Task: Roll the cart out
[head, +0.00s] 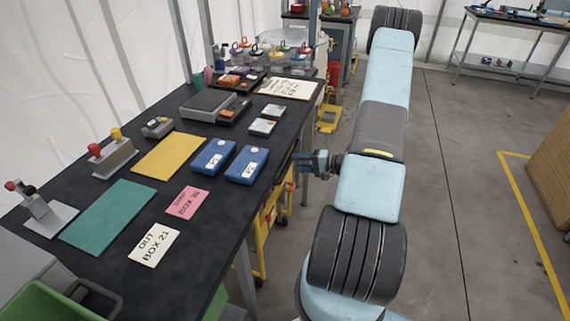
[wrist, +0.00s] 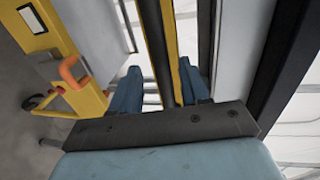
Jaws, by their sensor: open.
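A yellow-framed cart (head: 262,238) on casters shows partly beneath the right side of the black table; the tabletop hides most of it. In the wrist view, a yellow panel (wrist: 62,50) with an orange handle or lever (wrist: 72,74) stands at the left, with a dark caster (wrist: 38,102) below it. I take this to be the same cart. My gripper (head: 300,163) is just beside the table's right edge.
The black table (head: 95,215) carries cards, blue boxes and small devices. Another yellow item (head: 328,120) stands on the floor behind. Open concrete floor (head: 455,190) lies to the right, with a brown crate (head: 552,155) at the far right.

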